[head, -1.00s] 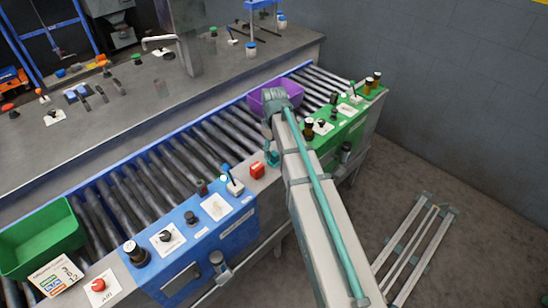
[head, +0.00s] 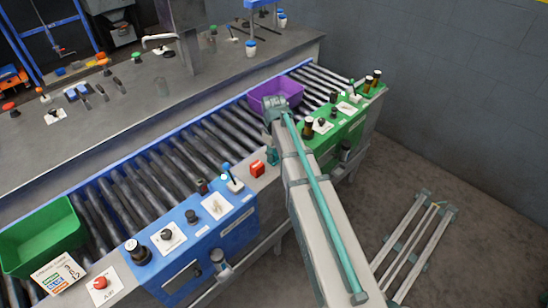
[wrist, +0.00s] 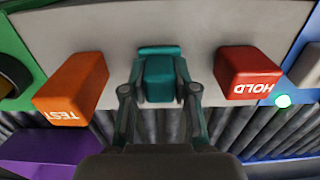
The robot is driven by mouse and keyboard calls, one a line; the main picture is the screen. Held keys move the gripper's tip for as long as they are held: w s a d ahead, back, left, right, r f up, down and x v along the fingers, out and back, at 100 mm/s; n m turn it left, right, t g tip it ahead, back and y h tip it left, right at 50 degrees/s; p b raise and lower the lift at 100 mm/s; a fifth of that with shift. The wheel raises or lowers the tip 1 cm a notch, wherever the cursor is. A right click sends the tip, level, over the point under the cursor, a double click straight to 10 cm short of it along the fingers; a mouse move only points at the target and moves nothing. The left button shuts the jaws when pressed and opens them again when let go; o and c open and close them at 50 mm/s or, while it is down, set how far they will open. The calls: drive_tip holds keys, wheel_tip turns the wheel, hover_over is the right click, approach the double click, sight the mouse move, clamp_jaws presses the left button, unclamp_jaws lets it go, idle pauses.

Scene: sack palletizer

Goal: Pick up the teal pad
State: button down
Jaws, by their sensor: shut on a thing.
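In the wrist view, the teal pad (wrist: 160,80) is a small dark teal block between the two fingers of my gripper (wrist: 160,92). The gripper is shut on it, with a finger against each side. The pad is in front of the light grey panel strip (wrist: 200,25); I cannot tell whether it touches the strip or is clear of it. A thin teal edge shows just beyond the pad. In the head view my arm hides the pad and most of the gripper.
An orange TEST block (wrist: 72,88) is left of the pad and a red HOLD block (wrist: 248,73) right of it. The HOLD block also shows in the head view (head: 258,168). A purple bin (head: 268,97) and a green bin (head: 40,238) sit on the roller conveyor (head: 190,145).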

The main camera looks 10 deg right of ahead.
drive_tip(key=shift+r, duration=0.8)
drive_tip(key=s+r+b, duration=0.3)
drive_tip(key=s+r, duration=0.8)
drive_tip(key=s, duration=0.3)
drive_tip(key=shift+r+b, duration=0.2)
drive_tip(key=shift+b, duration=0.1)
drive_tip(key=shift+d, duration=0.1)
drive_tip(key=c, duration=1.6)
unclamp_jaws()
clamp_jaws()
drive_tip(key=shift+r, duration=0.15)
